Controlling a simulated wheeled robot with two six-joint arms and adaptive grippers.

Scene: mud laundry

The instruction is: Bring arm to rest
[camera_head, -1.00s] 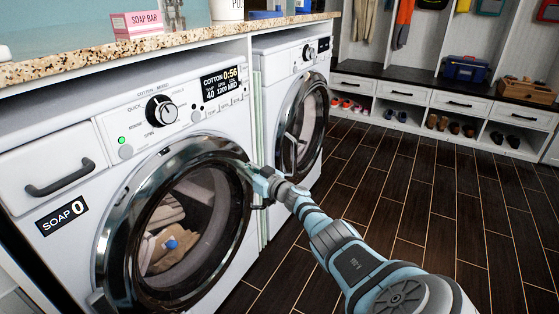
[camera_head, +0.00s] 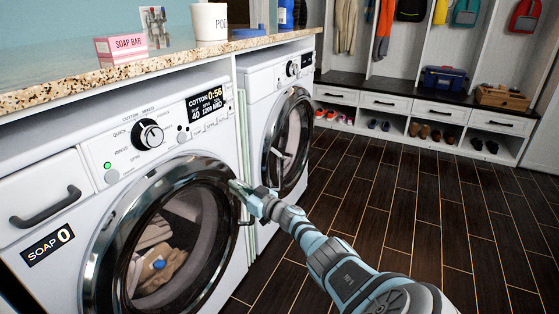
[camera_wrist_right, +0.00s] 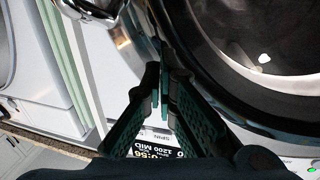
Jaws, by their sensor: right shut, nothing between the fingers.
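My right arm comes in from the lower right in the head view. Its gripper (camera_head: 240,190) is at the right rim of the front washer's round door (camera_head: 205,170). The right wrist view shows the two dark fingers (camera_wrist_right: 164,80) close together with nothing between them, beside the dark door ring (camera_wrist_right: 215,85). I cannot tell whether the fingertips touch the door. The door looks closed, with clothes (camera_head: 155,262) behind its glass. My left gripper is in neither view.
A second washer (camera_head: 285,140) stands to the right of the front one. The counter above holds a pink soap bar box (camera_head: 121,47) and a white pot (camera_head: 209,22). Shoe cubbies and a bench (camera_head: 420,107) line the back wall. The dark tiled floor (camera_head: 400,200) is clear.

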